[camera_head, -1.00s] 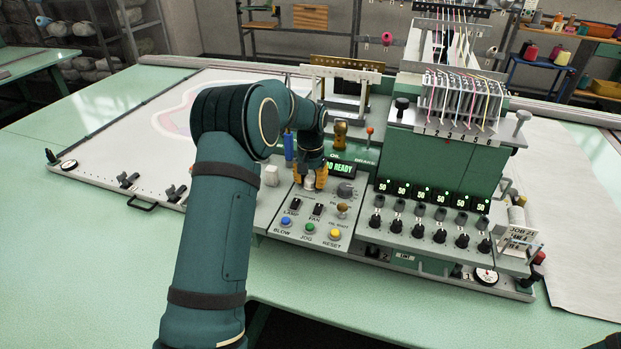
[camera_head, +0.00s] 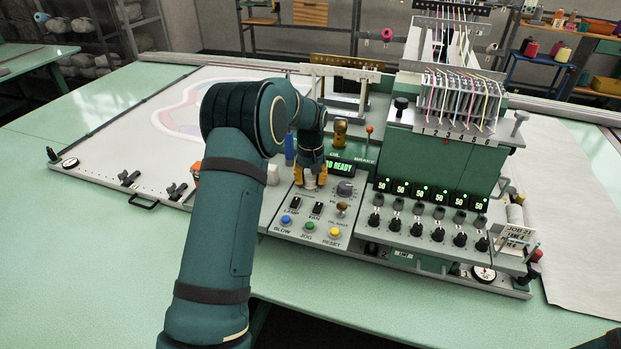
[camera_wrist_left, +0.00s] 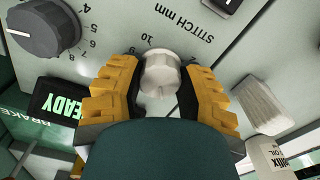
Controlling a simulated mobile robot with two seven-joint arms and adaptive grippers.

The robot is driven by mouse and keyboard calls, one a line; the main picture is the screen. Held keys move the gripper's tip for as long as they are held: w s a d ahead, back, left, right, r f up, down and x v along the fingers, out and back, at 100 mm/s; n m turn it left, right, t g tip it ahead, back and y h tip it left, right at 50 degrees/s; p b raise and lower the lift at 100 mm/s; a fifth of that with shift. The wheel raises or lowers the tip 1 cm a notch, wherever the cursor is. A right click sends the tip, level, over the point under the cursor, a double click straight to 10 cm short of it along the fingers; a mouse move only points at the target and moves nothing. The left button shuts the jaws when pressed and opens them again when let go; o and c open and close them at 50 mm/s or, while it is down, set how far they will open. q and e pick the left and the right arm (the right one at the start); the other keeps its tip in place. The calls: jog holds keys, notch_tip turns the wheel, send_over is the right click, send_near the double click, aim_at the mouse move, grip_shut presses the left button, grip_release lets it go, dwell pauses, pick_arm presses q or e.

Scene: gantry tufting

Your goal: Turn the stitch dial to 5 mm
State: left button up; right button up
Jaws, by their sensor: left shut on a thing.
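The stitch dial (camera_wrist_left: 161,74) is a pale ribbed knob in the left wrist view, with the label "STITCH mm" beside it. The numbers 9 and 10 show at its edge; other marks are hidden by the fingers, and I cannot read its setting. My left gripper (camera_wrist_left: 161,88) has its yellow fingers on both sides of the knob and is shut on it. In the head view the left gripper (camera_head: 311,176) reaches down onto the grey control panel (camera_head: 265,222), mostly covering the dial. My right gripper is not in view.
A black numbered dial (camera_wrist_left: 43,28) and the green READY display (camera_wrist_left: 62,104) sit close by. A pale switch cap (camera_wrist_left: 264,103) is on the other side. Lamp and fan switches and coloured buttons (camera_head: 309,226) lie in front on the panel.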

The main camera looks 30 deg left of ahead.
aim_at(310, 178)
pick_arm(q)
jog(key=o, duration=1.2)
notch_tip(310, 178, up, 12)
jog(key=shift+s+f, duration=0.1)
